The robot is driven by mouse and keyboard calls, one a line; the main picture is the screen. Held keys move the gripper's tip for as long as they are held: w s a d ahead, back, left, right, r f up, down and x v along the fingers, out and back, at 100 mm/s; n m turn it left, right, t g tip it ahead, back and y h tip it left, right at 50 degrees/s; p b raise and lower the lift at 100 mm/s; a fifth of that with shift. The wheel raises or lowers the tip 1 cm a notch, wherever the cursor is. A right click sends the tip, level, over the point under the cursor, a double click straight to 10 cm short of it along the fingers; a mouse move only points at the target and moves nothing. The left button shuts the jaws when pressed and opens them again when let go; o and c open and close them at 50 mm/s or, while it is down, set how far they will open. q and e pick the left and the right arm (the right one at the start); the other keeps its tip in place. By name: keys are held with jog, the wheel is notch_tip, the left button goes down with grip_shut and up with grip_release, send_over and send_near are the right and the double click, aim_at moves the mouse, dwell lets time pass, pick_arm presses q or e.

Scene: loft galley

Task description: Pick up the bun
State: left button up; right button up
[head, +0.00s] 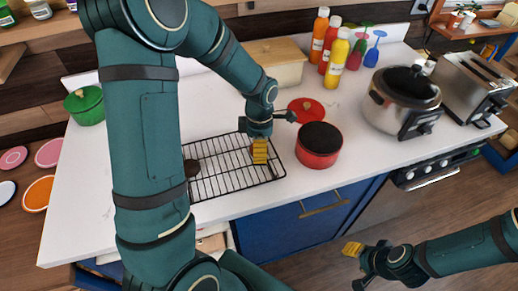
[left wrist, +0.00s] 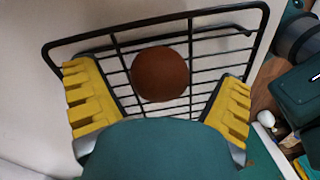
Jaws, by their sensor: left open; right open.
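The bun (left wrist: 160,73) is round and brown and lies on the black wire rack (left wrist: 209,22) in the left wrist view. My left gripper (left wrist: 157,103) is open, with its yellow fingers apart on either side of the bun's near side. In the head view my left gripper (head: 260,150) hangs over the right part of the rack (head: 215,187) and mostly hides what is under it. A dark brown round item (head: 191,167) shows at the rack's left, partly behind my arm. My right gripper (head: 356,251) is open and empty, low in front of the counter.
A red pot (head: 318,146) stands just right of the rack, with a red lid (head: 306,110) behind it. A tan box (head: 273,66), bottles (head: 337,57), a cooker (head: 401,100) and a toaster (head: 470,85) stand farther back and right. A green pot (head: 86,104) is at the left.

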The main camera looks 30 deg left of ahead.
pick_arm(q)
jog(key=c, duration=1.2)
